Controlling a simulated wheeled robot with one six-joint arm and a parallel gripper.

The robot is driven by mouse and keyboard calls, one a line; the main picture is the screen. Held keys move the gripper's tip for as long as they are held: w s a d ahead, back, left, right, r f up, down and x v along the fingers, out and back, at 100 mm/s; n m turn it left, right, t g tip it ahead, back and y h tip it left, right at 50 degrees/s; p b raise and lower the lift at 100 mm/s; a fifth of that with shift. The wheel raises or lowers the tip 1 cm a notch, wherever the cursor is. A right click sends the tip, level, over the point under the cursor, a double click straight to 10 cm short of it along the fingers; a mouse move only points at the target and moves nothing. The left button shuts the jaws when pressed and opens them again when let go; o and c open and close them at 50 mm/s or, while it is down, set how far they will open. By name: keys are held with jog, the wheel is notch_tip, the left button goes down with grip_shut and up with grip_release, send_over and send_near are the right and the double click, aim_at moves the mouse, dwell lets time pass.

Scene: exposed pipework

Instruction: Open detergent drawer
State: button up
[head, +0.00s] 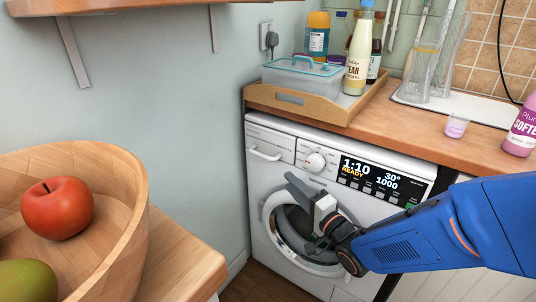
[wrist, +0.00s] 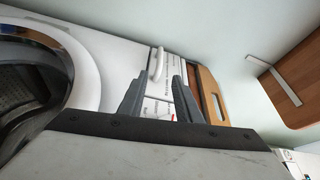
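The detergent drawer (head: 270,138) is the white panel at the top left of the white washing machine (head: 262,180). Its front looks flush with the machine, so it appears shut. Its white bar handle (head: 265,154) stands out from the panel. My gripper (head: 300,212) is open in front of the round door, right of and below the handle in the head view. In the wrist view the handle (wrist: 157,63) shows beyond the gap between the two dark fingers of my gripper (wrist: 160,82). The fingers appear apart from the handle and hold nothing.
The round door (head: 300,235) is behind my gripper. A wooden counter (head: 400,128) above the machine holds a wooden tray (head: 290,103) with a lidded box and bottles. A wooden bowl (head: 125,200) with fruit stands at the left. A wall is left of the machine.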

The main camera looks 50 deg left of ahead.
aim_at(263, 155)
jog(key=a, duration=0.5)
jog(key=w+a, duration=0.1)
jog(key=a, duration=0.5)
jog(key=w+a+r, duration=0.1)
jog(key=a, duration=0.4)
jog(key=shift+a+r, duration=0.1)
jog(key=shift+a, duration=0.1)
jog(key=shift+s, duration=0.1)
grip_shut()
